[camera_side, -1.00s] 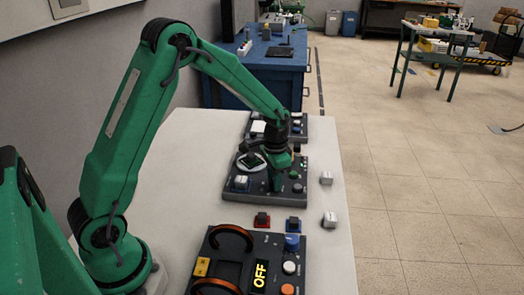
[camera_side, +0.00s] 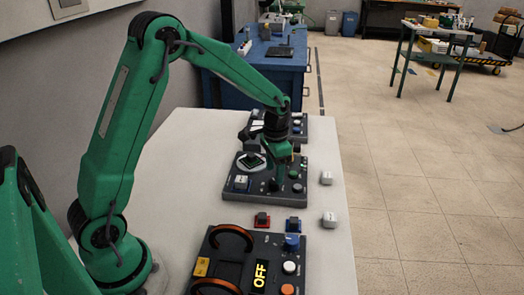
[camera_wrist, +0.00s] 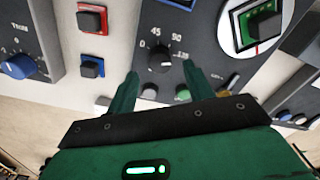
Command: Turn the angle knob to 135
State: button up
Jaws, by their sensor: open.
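The angle knob (camera_wrist: 160,58) is a black round knob on a dark panel, with the printed marks 0, 45, 90 and 135 around it in the wrist view. Its exact pointer direction is hard to read. My gripper (camera_wrist: 161,72) is open; its two green fingers show below the knob in the picture, one toward each side, with nothing between them. In the side view my gripper (camera_side: 282,172) is over the dark panel (camera_side: 235,197) of the middle device. The knob is small there and I cannot make out its marks.
A round white plate with a green chip (camera_wrist: 262,22) sits on the same panel. A red-based block (camera_wrist: 92,18) and a blue-based block (camera_wrist: 91,66) lie beside it. A device with an OFF display (camera_side: 261,276) stands nearer.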

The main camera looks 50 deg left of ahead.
aim_at(274, 181)
jog(key=shift+r, duration=2.1)
jog(key=shift+r, duration=0.1)
jog(key=shift+s+r, duration=0.15)
jog(key=s+d+r+n+t, duration=0.2)
jog(key=s+d+r+t, duration=0.1)
jog(key=s+r, duration=0.8)
jog(key=s+r+t, duration=0.1)
jog(key=s, duration=0.5)
jog(key=s+d+n+t, duration=0.1)
jog(key=s, duration=0.4)
jog(key=shift+s+d+r+t, duration=0.25)
jog(key=shift+s+r+t, duration=0.05)
jog(key=shift+s+r, duration=0.1)
